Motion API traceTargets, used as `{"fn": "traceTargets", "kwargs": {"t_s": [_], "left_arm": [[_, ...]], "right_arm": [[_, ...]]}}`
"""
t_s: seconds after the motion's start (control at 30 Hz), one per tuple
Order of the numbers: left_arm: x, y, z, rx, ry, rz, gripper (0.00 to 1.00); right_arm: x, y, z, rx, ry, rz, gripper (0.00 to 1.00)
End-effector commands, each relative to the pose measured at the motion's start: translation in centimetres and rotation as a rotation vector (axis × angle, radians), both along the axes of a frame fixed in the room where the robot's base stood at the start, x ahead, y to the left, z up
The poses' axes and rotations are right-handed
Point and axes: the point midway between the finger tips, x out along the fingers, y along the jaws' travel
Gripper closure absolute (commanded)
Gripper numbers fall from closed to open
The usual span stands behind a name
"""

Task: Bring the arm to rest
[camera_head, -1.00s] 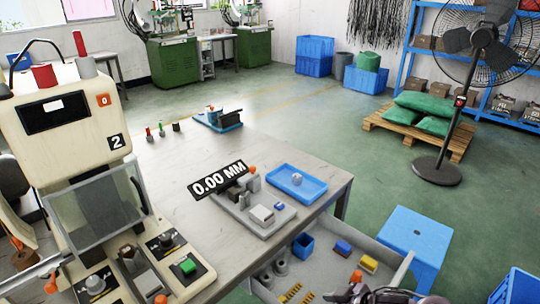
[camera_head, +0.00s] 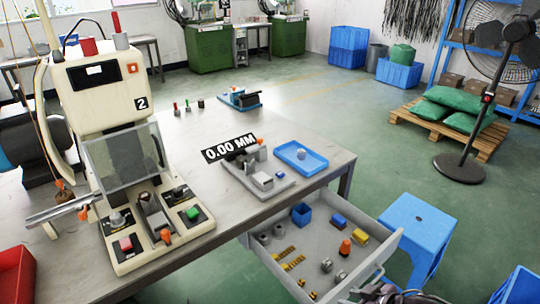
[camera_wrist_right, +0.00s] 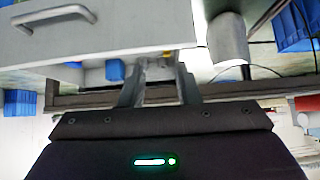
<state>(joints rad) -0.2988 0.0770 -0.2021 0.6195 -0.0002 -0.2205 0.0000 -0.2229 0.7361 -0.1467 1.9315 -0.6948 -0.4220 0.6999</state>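My right gripper (camera_wrist_right: 158,88) shows in the right wrist view with its two dark fingers apart and nothing clearly held between them. In the head view only a dark part of my right arm or gripper (camera_head: 392,293) shows at the bottom edge, by the handle of the pulled-out drawer (camera_head: 392,245). The wrist view shows the drawer front (camera_wrist_right: 120,38) with its grey handle (camera_wrist_right: 55,14), to the left of and beyond the fingers. My left arm and gripper are in neither view.
The drawer holds a blue bin (camera_head: 301,214), an orange-topped part (camera_head: 345,248) and several small parts. A moulding machine (camera_head: 100,95) stands on the table (camera_head: 190,150), with a grey fixture (camera_head: 255,178) and blue tray (camera_head: 300,157). A blue stool (camera_head: 415,225) stands right of the drawer.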

Motion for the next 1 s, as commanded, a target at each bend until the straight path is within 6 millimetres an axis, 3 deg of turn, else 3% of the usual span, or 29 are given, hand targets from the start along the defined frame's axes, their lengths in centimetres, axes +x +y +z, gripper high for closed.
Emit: {"fn": "traceTargets", "kwargs": {"t_s": [0.27,0.47,0.57,0.67,0.77,0.9,1.0], "left_arm": [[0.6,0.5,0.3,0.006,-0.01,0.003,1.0],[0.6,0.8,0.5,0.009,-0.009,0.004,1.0],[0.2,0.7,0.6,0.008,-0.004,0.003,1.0],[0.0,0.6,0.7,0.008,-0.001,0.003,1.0],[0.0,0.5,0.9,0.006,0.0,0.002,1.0],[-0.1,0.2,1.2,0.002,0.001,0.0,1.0],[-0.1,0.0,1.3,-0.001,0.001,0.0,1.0]], "right_arm": [[0.4,-2.0,-4.6,0.016,0.039,-0.092,0.71],[-0.4,-4.3,-10.4,0.013,0.09,-0.19,0.71],[-1.6,-5.4,-14.3,0.005,0.129,-0.247,0.71],[-4.2,-6.4,-19.2,-0.015,0.186,-0.312,0.71],[-8.6,-6.9,-25.1,-0.053,0.264,-0.375,0.71],[-16.5,-6.3,-32.2,-0.128,0.385,-0.429,0.71],[-22.6,-5.3,-35.8,-0.187,0.468,-0.44,0.71]]}}
